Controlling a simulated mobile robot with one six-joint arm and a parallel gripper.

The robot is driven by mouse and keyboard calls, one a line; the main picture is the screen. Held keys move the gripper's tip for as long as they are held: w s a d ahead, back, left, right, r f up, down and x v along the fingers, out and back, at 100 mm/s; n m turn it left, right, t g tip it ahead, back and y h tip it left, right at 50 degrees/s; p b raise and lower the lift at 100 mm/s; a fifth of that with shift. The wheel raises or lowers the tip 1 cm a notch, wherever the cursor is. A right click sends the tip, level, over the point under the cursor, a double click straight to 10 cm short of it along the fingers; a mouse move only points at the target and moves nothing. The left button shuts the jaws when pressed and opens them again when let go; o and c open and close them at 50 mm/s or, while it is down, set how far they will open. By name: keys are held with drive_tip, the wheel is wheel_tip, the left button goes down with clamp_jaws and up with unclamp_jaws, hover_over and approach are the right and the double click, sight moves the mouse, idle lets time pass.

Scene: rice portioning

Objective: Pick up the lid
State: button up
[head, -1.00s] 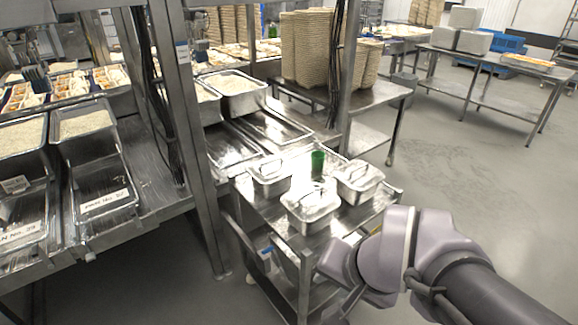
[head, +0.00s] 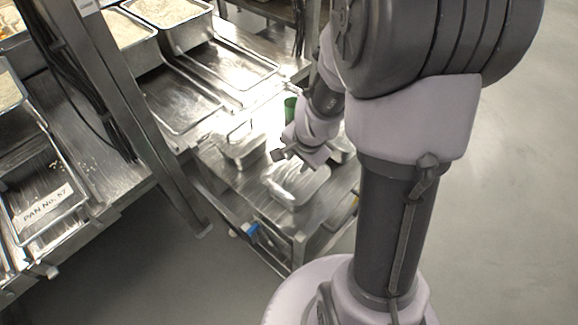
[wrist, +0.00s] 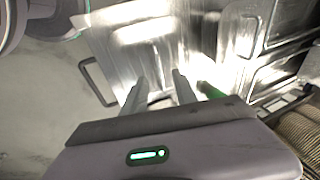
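Lidded steel pans stand on a small steel cart. The front pan's lid (head: 297,183) is bright and shiny in the head view. A left lidded pan (head: 238,143) stands behind it, and a right one (head: 342,150) is partly hidden by my arm. My gripper (head: 284,160) is above the back edge of the front lid. In the wrist view my gripper (wrist: 158,82) has two fingers apart with nothing clearly held between them. Shiny steel surfaces lie beyond the fingers; glare hides which lid they belong to and whether the fingers touch anything.
A green cup (head: 290,108) stands behind the pans, close to my wrist. Its green also shows in the wrist view (wrist: 211,91). Steel shelving with an upright post (head: 135,110) and trays of rice (head: 165,12) is at the left. Open floor lies at the right.

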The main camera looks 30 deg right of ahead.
sight(296, 167)
drive_tip(key=b+x, duration=0.1)
drive_tip(key=x, duration=0.1)
drive_tip(key=b+x, duration=0.1)
drive_tip(key=x, duration=0.1)
drive_tip(key=b+x, duration=0.1)
drive_tip(key=x, duration=0.1)
drive_tip(key=shift+d+b, duration=0.35)
drive_tip(key=shift+d, duration=0.05)
drive_tip(key=shift+r, duration=0.15)
clamp_jaws()
idle(0.7)
